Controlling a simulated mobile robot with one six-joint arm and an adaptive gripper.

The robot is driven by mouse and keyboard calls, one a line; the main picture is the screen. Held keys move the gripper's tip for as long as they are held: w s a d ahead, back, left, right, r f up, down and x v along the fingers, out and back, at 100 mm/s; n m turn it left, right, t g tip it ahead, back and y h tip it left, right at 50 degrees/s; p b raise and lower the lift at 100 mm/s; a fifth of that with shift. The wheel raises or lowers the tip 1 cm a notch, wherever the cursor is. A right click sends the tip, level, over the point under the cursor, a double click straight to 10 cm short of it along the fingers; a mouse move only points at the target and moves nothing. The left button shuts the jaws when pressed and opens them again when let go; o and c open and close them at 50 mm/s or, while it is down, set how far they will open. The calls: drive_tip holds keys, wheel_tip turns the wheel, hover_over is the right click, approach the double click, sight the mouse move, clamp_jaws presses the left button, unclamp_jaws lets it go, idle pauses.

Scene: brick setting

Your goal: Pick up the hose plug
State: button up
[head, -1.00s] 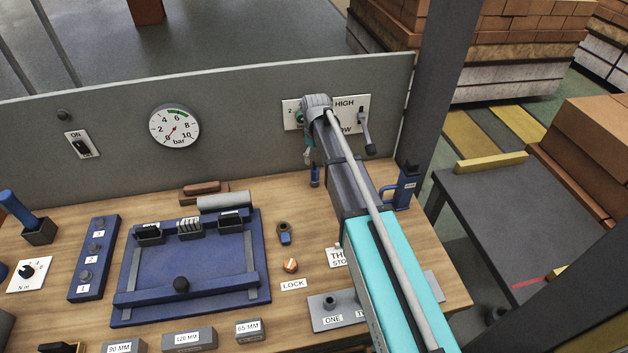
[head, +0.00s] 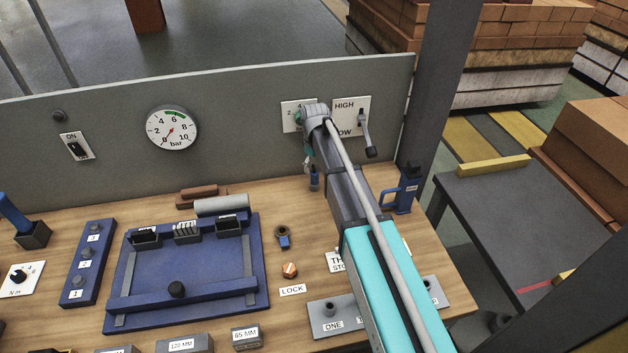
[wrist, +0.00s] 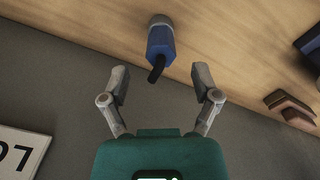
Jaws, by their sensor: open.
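The hose plug (wrist: 161,42) appears in the wrist view as a blue body with a grey collar at one end and a black tail at the other. My gripper (wrist: 160,80) is open and empty. In the wrist view its two fingers are on either side of the tail's line, with the blue body beyond the fingertips. In the head view, my gripper (head: 307,160) is mostly hidden by my own arm.
The grey back panel (head: 240,110) rises close behind the plug, with a HIGH/LOW lever plate (head: 345,105). Brown blocks (head: 200,193) and a blue fixture (head: 190,270) lie to the left. A blue-handled item (head: 405,192) stands right of my arm.

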sight(314, 173)
drive_tip(key=shift+a+f+b, duration=0.1)
drive_tip(key=shift+f+b, duration=2)
drive_tip(key=shift+f, duration=0.2)
clamp_jaws()
